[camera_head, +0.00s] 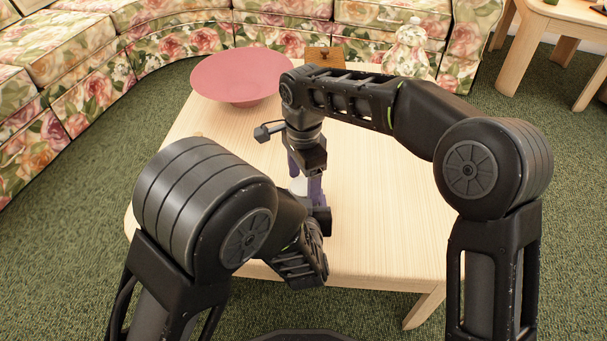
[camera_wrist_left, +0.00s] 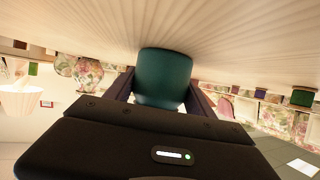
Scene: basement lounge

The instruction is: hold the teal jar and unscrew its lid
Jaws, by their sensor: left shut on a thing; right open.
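The teal jar (camera_wrist_left: 163,77) shows in the left wrist view, between the two dark purple fingers of my left gripper (camera_wrist_left: 160,88), which is shut on it. The wrist picture is upside down, with the tabletop above. In the head view my left gripper (camera_head: 309,190) is low over the near part of the table, mostly behind its own arm. My right gripper (camera_head: 299,170) is open and points down just above the left one. A small pale patch (camera_head: 298,186) shows between the grippers; I cannot tell if it is the lid. The jar's teal body is hidden there.
The pale wooden table (camera_head: 380,220) is bare on its right side. A floral sofa (camera_head: 180,45) curves behind.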

